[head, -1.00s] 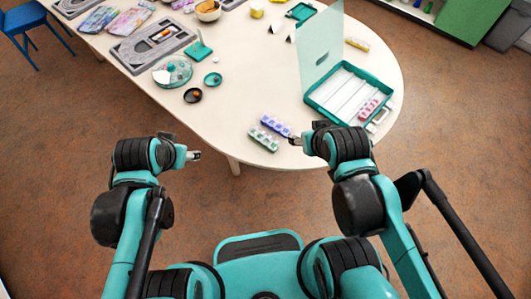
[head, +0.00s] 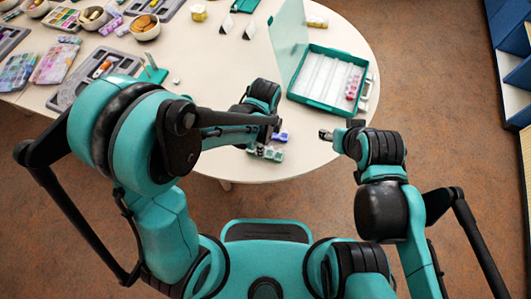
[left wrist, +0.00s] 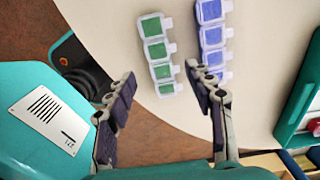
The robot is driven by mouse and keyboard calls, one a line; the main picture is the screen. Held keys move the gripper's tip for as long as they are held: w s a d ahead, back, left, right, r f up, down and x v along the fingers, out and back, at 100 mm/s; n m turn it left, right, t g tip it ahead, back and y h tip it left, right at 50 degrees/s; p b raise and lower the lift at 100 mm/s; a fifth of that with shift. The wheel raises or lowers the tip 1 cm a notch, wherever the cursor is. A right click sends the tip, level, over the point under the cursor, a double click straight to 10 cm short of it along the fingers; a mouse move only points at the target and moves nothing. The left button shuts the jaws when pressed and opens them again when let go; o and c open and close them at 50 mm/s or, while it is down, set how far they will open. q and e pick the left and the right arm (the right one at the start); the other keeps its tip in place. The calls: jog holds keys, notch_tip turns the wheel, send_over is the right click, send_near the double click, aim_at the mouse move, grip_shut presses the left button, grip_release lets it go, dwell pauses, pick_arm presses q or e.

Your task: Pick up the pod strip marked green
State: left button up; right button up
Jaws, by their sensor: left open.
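The green pod strip (head: 268,153) lies near the table's front edge, partly behind my left arm in the head view. In the left wrist view the green strip (left wrist: 157,50) has translucent lids, and its near end points into the gap between the fingers. My left gripper (left wrist: 160,78) is open and empty, close to that end. The blue-purple pod strip (left wrist: 212,38) lies beside the green one, to its right, apart from it. My right gripper (head: 326,135) is by the table's front right edge, too small to judge its fingers.
A teal open case (head: 300,98) with white compartments and a pink strip (head: 353,83) stands at the right of the table (head: 225,60). Grey trays, bowls and colourful packs stand at the back left. The table edge is close in front.

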pick_arm(q)
notch_tip(320, 180, down, 5)
jog(key=b, duration=0.2)
jog(key=shift+f+b, duration=0.15)
jog(key=shift+b, duration=0.25)
jog(key=c, duration=1.1)
